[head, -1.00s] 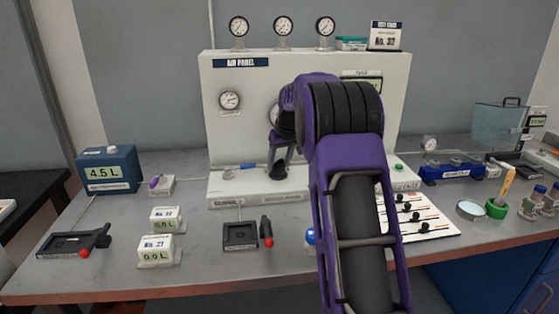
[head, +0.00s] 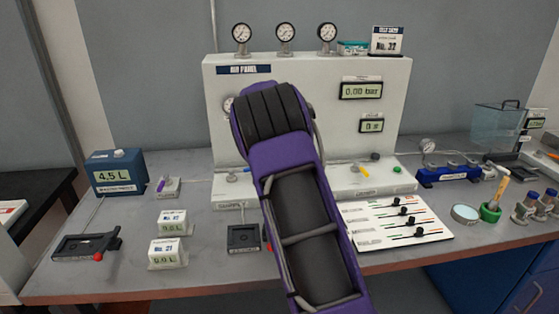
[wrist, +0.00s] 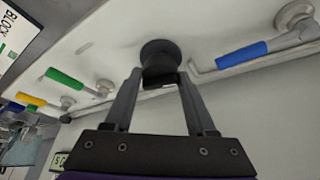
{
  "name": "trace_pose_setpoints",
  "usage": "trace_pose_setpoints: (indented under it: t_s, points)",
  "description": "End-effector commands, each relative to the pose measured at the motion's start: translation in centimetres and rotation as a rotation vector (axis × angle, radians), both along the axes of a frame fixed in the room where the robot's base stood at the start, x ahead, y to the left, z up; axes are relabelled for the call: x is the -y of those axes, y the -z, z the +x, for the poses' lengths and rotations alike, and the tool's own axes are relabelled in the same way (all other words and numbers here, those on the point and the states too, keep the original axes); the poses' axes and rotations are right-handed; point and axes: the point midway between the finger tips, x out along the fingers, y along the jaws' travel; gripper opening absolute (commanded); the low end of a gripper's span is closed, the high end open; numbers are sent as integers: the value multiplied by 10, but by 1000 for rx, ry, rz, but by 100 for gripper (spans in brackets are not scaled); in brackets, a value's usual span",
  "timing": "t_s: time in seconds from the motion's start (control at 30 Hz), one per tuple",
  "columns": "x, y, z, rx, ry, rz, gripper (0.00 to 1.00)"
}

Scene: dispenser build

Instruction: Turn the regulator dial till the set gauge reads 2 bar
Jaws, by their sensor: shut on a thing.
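The regulator dial (wrist: 160,52) is a black round knob in the wrist view, on the pale panel base. My gripper (wrist: 160,80) has a finger on each side of it and is shut on it. In the head view my purple arm hides the dial, my gripper and the middle of the air panel (head: 225,84). One panel gauge (head: 228,105) shows only its left edge beside my arm, so its reading is hidden. I cannot tell which gauge is the set gauge.
A blue-handled valve (wrist: 241,55) is right of the dial in the wrist view; green (wrist: 66,78) and yellow (wrist: 30,99) handles are left. The panel display (head: 361,90) reads 0.00 bar. Three gauges (head: 285,33) top the panel. A slider board (head: 395,220) lies in front.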

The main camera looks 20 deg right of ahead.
Motion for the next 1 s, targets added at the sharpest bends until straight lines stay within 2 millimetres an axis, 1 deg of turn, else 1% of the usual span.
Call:
trace_pose_setpoints:
  t_s: [0.03,0.2,0.4,0.93,0.97,1.0]
  points:
    - [-1,-2,0,-2,28,-2,1]
    - [-1,-2,1,-1,116,-1,1]
    - [-1,-1,1,0,175,0,1]
    - [-1,0,1,0,198,1,1]
    - [-1,0,1,0,198,1,60]
    - [-1,0,1,0,198,1,67]
